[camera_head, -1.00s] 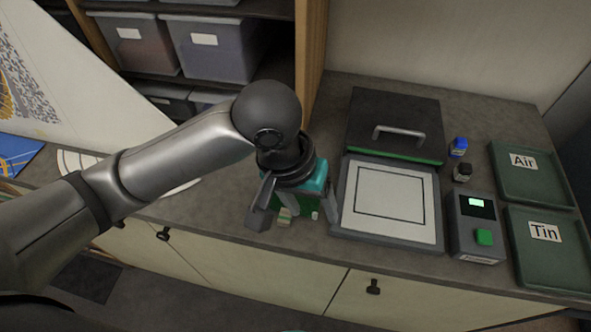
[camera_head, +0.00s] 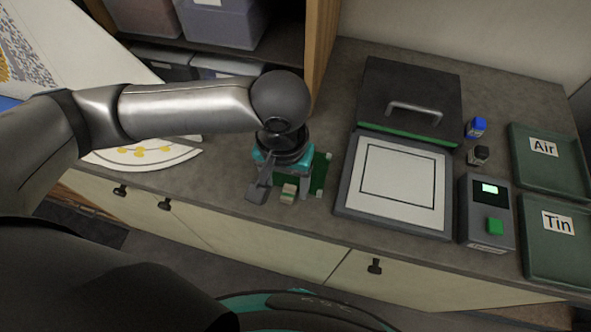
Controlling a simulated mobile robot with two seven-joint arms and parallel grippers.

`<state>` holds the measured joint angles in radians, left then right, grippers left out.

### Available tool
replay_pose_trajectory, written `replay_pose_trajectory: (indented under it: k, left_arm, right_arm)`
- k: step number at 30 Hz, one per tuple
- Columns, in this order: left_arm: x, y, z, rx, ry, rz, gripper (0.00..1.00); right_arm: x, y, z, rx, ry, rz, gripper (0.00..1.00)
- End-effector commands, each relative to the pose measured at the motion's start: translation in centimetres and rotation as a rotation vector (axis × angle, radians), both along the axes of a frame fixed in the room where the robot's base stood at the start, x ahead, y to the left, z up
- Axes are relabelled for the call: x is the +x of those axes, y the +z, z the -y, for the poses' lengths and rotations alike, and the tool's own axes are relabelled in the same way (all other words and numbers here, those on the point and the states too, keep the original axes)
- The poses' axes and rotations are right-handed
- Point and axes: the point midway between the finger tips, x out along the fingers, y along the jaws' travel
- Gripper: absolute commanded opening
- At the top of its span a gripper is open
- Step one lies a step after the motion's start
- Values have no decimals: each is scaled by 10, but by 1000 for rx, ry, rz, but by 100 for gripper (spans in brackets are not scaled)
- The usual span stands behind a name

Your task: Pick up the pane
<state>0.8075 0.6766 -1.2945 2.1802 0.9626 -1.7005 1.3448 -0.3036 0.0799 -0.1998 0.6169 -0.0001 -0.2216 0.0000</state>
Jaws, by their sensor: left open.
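My left gripper (camera_head: 282,192) points down over a dark green mat (camera_head: 319,176) on the counter, its jaws open. A small beige and green block (camera_head: 289,195) shows between its fingertips, and I cannot tell whether they touch it. The mat has small pale pieces at its corners. The gripper hides much of the mat, and I cannot make out a clear pane there. My right gripper is not in view.
To the right are a light pad (camera_head: 402,182) with a black square outline, a black lidded box (camera_head: 430,92), small bottles (camera_head: 476,127), a device with a green button (camera_head: 495,227), and trays marked Air (camera_head: 545,171) and Tin (camera_head: 561,253). A white fan-shaped panel (camera_head: 120,157) lies left.

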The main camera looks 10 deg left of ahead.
Motion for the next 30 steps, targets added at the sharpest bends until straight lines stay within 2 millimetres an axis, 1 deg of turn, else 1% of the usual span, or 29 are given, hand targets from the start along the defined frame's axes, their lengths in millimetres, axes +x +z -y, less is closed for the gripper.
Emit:
replay_pose_trajectory:
  k: [5,9,12,15,21,22,23,30]
  left_arm:
    - [2,-15,-1,2,2,0,68]
    - [6,-37,-2,3,1,0,68]
    - [5,-49,-2,1,1,-1,68]
    - [6,-54,-1,0,0,1,68]
    - [6,-54,-1,0,0,2,68]
    - [6,-54,-1,0,0,2,66]
    - [6,-54,-1,0,0,1,63]
    - [5,-54,-1,-1,0,1,36]
  right_arm:
    - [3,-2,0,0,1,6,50]
    - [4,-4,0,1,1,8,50]
    - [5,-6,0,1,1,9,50]
    - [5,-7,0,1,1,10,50]
    - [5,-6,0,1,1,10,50]
    - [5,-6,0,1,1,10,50]
    - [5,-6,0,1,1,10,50]
    - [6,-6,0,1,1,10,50]
